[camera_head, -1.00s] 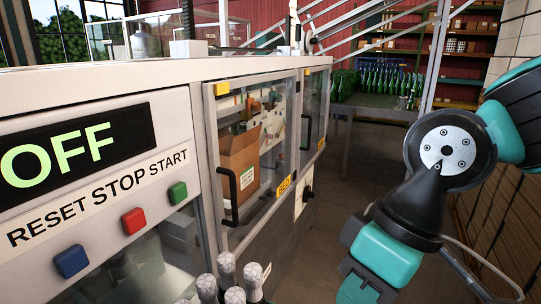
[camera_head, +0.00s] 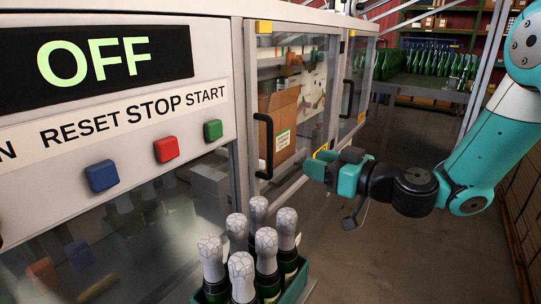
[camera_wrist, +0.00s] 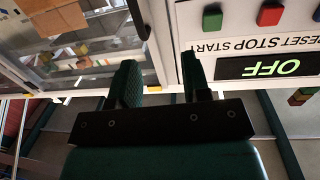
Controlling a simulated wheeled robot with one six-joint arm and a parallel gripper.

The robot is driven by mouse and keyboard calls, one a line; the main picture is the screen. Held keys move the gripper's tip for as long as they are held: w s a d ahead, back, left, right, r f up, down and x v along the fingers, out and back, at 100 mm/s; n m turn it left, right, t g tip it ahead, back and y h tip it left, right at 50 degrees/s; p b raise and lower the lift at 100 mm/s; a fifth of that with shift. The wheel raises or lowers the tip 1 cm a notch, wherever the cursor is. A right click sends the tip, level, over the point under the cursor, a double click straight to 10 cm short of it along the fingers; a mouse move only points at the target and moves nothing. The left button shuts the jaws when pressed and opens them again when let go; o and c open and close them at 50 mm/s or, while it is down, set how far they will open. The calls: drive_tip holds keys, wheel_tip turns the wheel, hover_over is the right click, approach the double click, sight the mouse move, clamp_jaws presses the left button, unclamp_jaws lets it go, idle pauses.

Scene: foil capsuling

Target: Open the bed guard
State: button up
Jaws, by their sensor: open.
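The guard (camera_head: 310,115) is a clear panel in a grey metal frame on the machine's front, and it looks closed. Its black vertical bar handle (camera_head: 264,146) is near the panel's left edge. A yellow label at the guard's lower right is partly hidden behind my gripper. My gripper (camera_head: 326,163) is open and empty, to the right of the handle and apart from it in the picture.
The control panel reads OFF (camera_head: 95,60), above blue (camera_head: 102,176), red (camera_head: 167,149) and green (camera_head: 213,130) buttons. Foil-topped bottles (camera_head: 266,250) stand in a green crate in the foreground, below the handle. A second handled panel (camera_head: 347,98) is farther back. Floor is clear at right.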

drive_tip(key=w+d+f+m+t+h, duration=0.1)
drive_tip(key=w+d+t, duration=0.1)
drive_tip(key=p, duration=1.4)
approach(272, 143)
drive_tip(key=x, duration=0.9)
drive_tip(key=shift+w+a+r, duration=0.15)
drive_tip(key=shift+w+a, duration=0.4)
drive_tip(key=shift+w, duration=0.15)
clamp_jaws()
